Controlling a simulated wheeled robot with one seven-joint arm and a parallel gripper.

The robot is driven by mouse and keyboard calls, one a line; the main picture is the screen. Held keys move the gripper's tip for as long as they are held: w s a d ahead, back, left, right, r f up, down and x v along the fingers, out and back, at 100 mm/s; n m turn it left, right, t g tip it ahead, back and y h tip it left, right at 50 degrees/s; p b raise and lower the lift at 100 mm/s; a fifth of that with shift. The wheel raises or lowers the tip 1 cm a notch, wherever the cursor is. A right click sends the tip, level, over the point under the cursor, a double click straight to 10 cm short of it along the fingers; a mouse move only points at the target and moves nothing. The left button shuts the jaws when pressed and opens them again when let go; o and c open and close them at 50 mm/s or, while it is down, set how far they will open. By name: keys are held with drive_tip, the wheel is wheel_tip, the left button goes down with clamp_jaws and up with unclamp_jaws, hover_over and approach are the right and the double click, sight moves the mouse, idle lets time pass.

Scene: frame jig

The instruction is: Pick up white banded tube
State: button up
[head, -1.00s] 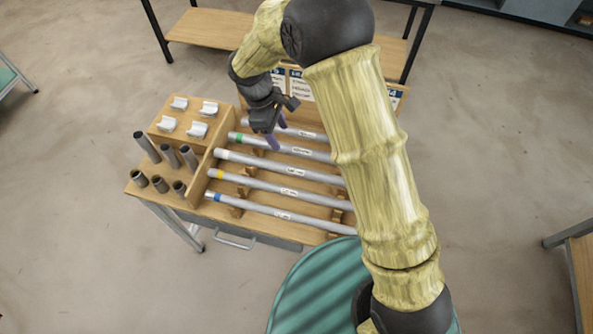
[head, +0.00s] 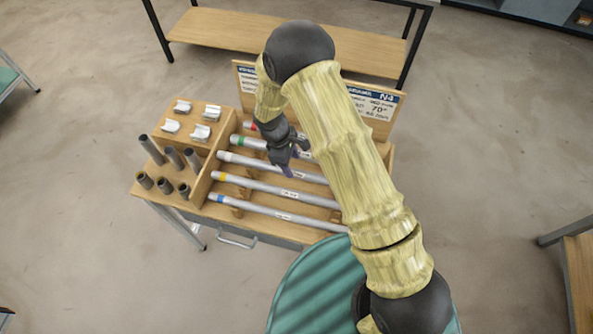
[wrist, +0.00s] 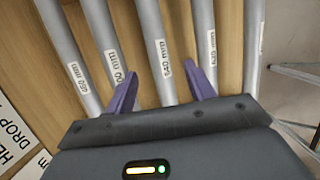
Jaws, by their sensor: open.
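The white banded tube (head: 250,162) is grey and lies in the wooden rack, third from the back, between the green-banded tube (head: 250,143) and the yellow-banded tube (head: 255,185). My gripper (head: 290,172) is open and empty above the middle of it and hides part of it. In the wrist view, my gripper's purple fingers (wrist: 163,92) are spread on either side of a tube labelled 540 mm (wrist: 160,50). By its place in the row this looks like the white banded tube, but no band shows there. The fingers look above the tubes, not touching.
A red-banded tube (head: 253,126) lies at the back and a blue-banded tube (head: 265,212) at the front. At left stand several short upright pipes (head: 163,168) and a block with white clips (head: 195,125). A sign board (head: 375,105) rises behind the rack.

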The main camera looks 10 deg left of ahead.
sight(296, 170)
drive_tip(key=shift+f, duration=0.1)
drive_tip(key=shift+p+x, duration=1.45)
drive_tip(key=shift+x, duration=1.15)
drive_tip(key=shift+w, duration=0.1)
clamp_jaws()
wheel_tip(296, 170, up, 10)
drive_tip(key=b, duration=0.3)
